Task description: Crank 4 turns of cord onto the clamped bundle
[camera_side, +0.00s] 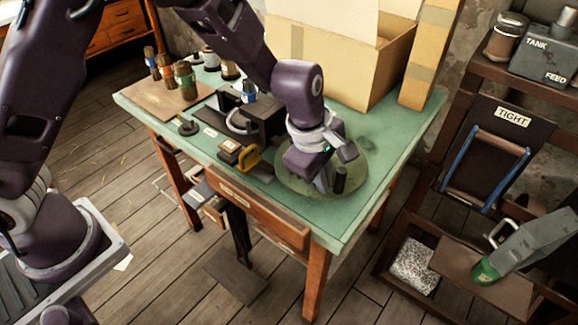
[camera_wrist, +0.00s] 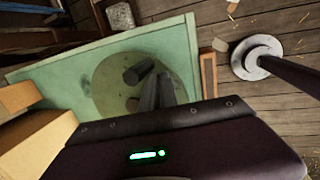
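A large round green disc (camera_side: 293,180) lies flat at the right of the table, with an upright dark crank knob (camera_side: 340,180) near its front edge. In the wrist view the disc (camera_wrist: 108,90) shows with the knob (camera_wrist: 138,71) on it. My gripper (camera_side: 322,184) is low over the disc, beside the knob. In the wrist view its fingers (camera_wrist: 158,80) point at the disc just right of the knob, with no grip on it visible. Their gap is unclear. A bundle with a blue band (camera_side: 249,91) stands at the black press (camera_side: 262,115), partly hidden by my arm.
Several banded bundles (camera_side: 186,82) stand on a brown board at the table's left. A yellow handle (camera_side: 250,158) is at the front edge. A cardboard box (camera_side: 345,70) stands behind the disc. A shelf with a "TIGHT" sign (camera_side: 513,117) is at right.

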